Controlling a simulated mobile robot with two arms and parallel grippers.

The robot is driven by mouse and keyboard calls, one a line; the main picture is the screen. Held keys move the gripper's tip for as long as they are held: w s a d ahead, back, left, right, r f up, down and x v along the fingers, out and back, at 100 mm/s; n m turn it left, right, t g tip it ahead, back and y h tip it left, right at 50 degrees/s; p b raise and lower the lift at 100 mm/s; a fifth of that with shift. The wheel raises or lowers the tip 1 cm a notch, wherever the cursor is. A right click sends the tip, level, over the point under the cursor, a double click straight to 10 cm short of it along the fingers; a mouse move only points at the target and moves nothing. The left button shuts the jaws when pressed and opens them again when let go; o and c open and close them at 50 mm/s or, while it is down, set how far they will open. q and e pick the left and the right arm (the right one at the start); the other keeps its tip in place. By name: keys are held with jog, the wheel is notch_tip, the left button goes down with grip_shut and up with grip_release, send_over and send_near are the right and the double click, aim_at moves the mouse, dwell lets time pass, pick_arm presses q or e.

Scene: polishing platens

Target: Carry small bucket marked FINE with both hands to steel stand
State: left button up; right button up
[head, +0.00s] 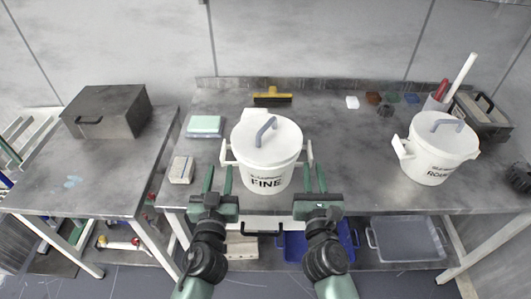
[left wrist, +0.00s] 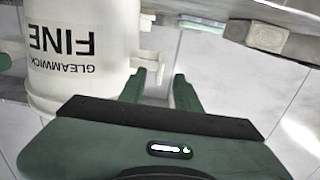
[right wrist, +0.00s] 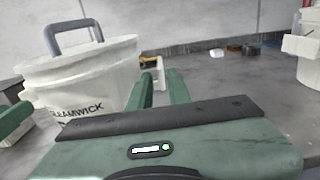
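The white bucket marked FINE (head: 267,162) stands upright on the grey bench, near its front edge, with its lid and grey lid handle on. It also shows in the left wrist view (left wrist: 75,85) and the right wrist view (right wrist: 90,80). My left gripper (head: 219,180) is open in front of the bucket's left side handle (head: 226,153). My right gripper (head: 314,180) is open in front of the right side handle (head: 309,153); the handle shows between its fingers in the right wrist view. A separate steel-topped table (head: 80,180) at left may be the steel stand.
On the bench are a second white bucket (head: 437,150), a teal sponge block (head: 204,126), a pale block (head: 182,170) and a yellow brush (head: 272,97). A narrow gap separates the tables.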

aim_at(223, 152)
dwell(0.3)
